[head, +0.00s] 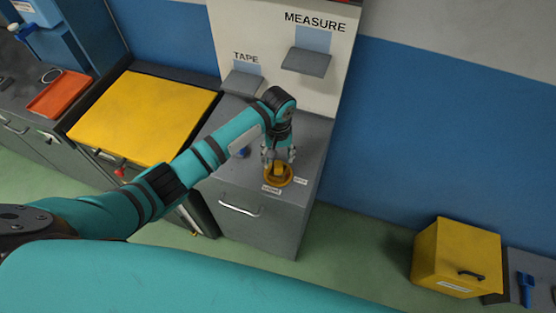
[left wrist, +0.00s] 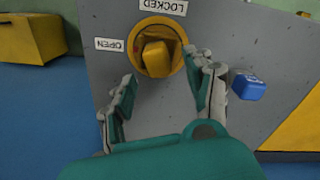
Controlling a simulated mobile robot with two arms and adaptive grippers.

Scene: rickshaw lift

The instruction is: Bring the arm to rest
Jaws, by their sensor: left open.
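My left arm reaches across the head view, and its left gripper (head: 279,160) points down at the grey cabinet top. The gripper is open, and its two fingers show apart in the left wrist view (left wrist: 160,95). A yellow knob (head: 278,170) in a round yellow ring sits on the cabinet top just below the fingers. The knob also shows in the left wrist view (left wrist: 156,58), beyond the fingertips and not between them. Labels reading LOCKED (left wrist: 163,6) and OPEN (left wrist: 109,45) are beside the ring. My right gripper is not in view.
A small blue object (left wrist: 248,87) is on the cabinet top beside the fingers. A yellow panel (head: 145,115) and an orange tray (head: 61,94) are at left. A backboard has TAPE and MEASURE (head: 306,62) shelves. A yellow box (head: 455,257) stands at lower right.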

